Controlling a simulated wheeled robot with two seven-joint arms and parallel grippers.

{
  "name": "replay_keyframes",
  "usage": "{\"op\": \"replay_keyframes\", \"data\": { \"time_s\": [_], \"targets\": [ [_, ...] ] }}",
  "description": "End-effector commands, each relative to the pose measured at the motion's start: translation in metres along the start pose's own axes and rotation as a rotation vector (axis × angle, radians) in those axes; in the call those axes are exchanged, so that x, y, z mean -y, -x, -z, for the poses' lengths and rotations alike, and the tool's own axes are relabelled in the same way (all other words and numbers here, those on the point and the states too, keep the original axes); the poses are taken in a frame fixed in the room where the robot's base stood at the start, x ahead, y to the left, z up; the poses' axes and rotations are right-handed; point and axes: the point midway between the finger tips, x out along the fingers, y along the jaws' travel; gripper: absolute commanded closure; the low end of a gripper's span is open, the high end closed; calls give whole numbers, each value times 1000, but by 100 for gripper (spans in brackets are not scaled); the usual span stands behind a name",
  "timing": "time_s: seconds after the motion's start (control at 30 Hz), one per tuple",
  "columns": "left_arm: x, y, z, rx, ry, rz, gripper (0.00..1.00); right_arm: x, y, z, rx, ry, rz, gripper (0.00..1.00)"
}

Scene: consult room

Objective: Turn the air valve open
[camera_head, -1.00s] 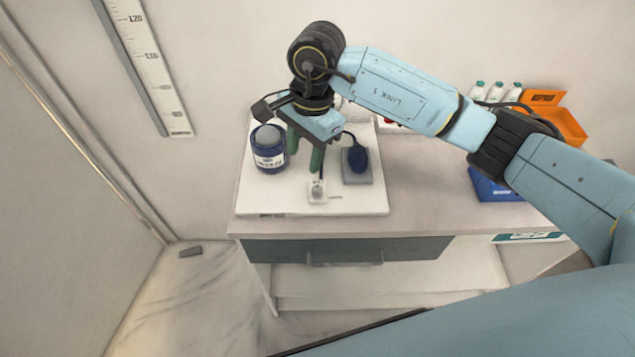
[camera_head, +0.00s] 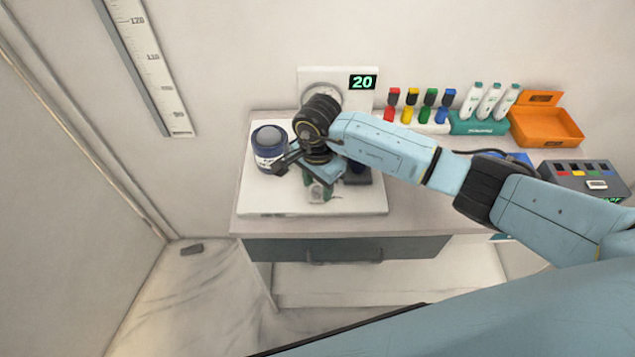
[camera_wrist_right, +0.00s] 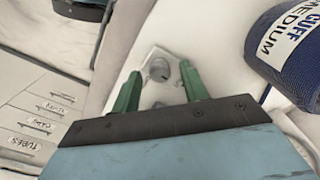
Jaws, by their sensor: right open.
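The air valve is a small grey metal knob (camera_wrist_right: 160,70) on a white plate (camera_wrist_right: 158,92); in the head view the plate (camera_head: 318,195) is mostly hidden behind my right gripper. My right gripper (camera_head: 318,187) points down over it, with its green fingers open. In the right wrist view the knob lies between the two fingertips (camera_wrist_right: 160,73), with visible gaps on both sides. I cannot tell how far down the fingers reach along it. My left gripper is not in view.
A blue rolled cuff (camera_head: 267,150) stands left of my wrist, close by. A dark bulb block (camera_head: 360,178) is just right. Behind is a gauge panel (camera_head: 362,82) reading 20. Coloured markers, white bottles, an orange bin (camera_head: 545,125) and a grey box (camera_head: 585,178) are further right.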

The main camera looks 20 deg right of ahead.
Motion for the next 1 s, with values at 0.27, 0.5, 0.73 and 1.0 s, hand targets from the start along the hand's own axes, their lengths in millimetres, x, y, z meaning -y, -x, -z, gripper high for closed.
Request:
{"op": "replay_keyframes", "data": {
  "time_s": [0.27, 0.5, 0.73, 1.0],
  "targets": [
    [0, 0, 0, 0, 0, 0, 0, 0, -3, 0, 1, 1, 2, 56],
    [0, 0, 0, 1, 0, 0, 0, 0, -3, 0, 1, 0, 1, 81],
    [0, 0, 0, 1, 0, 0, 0, 0, -3, 0, 0, -1, 1, 100],
    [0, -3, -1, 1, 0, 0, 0, 0, -3, 0, -1, -58, 1, 100]
  ]
}}
